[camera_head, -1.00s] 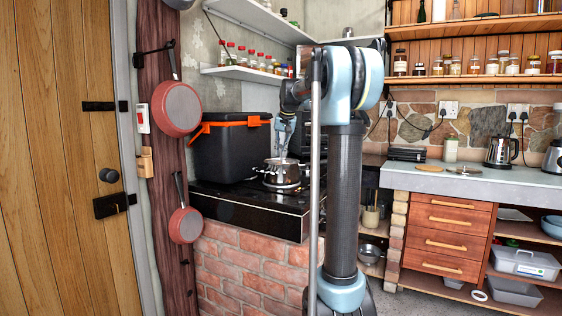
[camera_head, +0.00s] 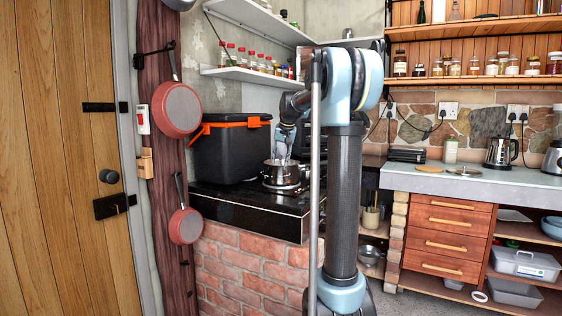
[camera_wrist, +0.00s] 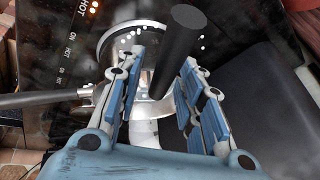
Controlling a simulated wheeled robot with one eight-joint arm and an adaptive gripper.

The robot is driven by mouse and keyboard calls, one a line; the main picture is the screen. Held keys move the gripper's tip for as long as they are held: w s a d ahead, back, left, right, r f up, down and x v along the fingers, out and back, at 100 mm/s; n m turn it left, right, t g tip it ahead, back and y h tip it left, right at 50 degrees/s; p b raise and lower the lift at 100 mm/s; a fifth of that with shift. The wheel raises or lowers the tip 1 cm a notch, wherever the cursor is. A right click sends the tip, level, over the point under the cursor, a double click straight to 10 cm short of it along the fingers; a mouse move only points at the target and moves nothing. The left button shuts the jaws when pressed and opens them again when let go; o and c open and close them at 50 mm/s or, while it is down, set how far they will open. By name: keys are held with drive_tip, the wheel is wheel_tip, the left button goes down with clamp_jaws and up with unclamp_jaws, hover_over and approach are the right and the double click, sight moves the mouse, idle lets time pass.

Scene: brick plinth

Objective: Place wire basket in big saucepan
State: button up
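The big saucepan (camera_head: 281,174) is a steel pot on the black hob. In the wrist view its bright rim (camera_wrist: 107,42) lies beyond my fingers, and a dark side handle (camera_wrist: 45,99) points left. My gripper (camera_head: 281,158) is low over the pot, pointing down. In the wrist view my gripper (camera_wrist: 160,75) has its two blue-padded fingers spread apart. A thick black handle (camera_wrist: 180,45) rises between or just beyond the fingertips; I cannot tell whether they touch it. I cannot make out the wire basket clearly; the fingers and the handle hide much of the pot's inside.
A black box with an orange-trimmed lid (camera_head: 232,150) stands left of the pot on the hob (camera_head: 245,203). Spice shelves (camera_head: 250,76) hang above. Pans (camera_head: 177,108) hang on the post at left.

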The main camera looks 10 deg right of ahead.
drive_tip(key=v, duration=1.2)
drive_tip(key=s+d+f+n+g, duration=0.1)
drive_tip(key=s+d+f, duration=0.1)
drive_tip(key=s+f, duration=1.8)
drive_tip(key=s+d+f+n+g+h, duration=0.1)
drive_tip(key=s+f, duration=1.9)
drive_tip(key=s, duration=0.3)
drive_tip(key=shift+s+d+f+n+g, duration=0.2)
drive_tip(key=shift+s+d+n+g, duration=0.1)
drive_tip(key=shift+d, duration=0.1)
